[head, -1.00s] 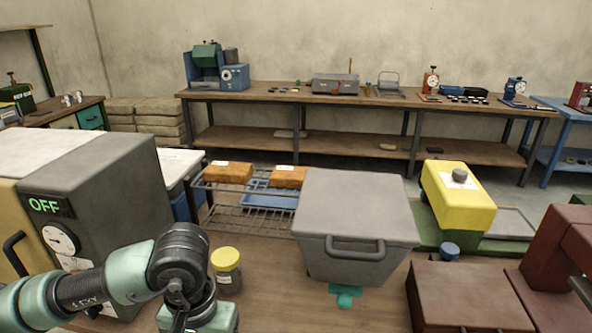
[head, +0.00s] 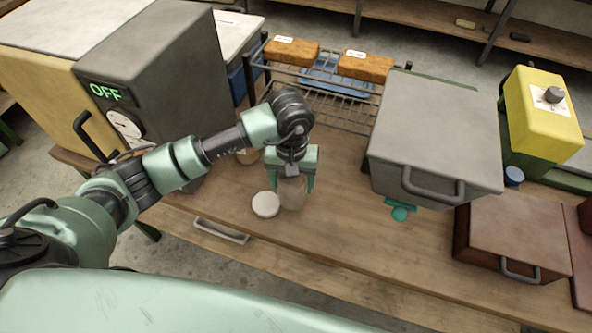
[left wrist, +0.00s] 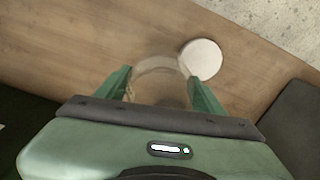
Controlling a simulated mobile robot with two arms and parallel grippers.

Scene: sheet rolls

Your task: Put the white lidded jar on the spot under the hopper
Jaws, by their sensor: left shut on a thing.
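My left gripper (head: 293,178) is shut around a clear jar (head: 292,194) at the wooden bench. In the left wrist view the fingers (left wrist: 158,82) stand on either side of its pale, see-through rim (left wrist: 158,63). A round white lid (head: 265,204) appears to lie flat just left of the jar; it also shows in the left wrist view (left wrist: 201,60). A big grey box with a handle, apparently the hopper (head: 432,135), stands to the right. A teal spot (head: 400,213) shows at its lower front edge. My right gripper is not in view.
A dark grey machine (head: 175,85) reading OFF stands left. A wire rack (head: 335,105) with orange-brown blocks is behind. A brown box (head: 510,238) and a yellow machine (head: 540,115) stand right. Another jar (head: 247,156) is partly hidden behind my arm. Bench between jar and spot is clear.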

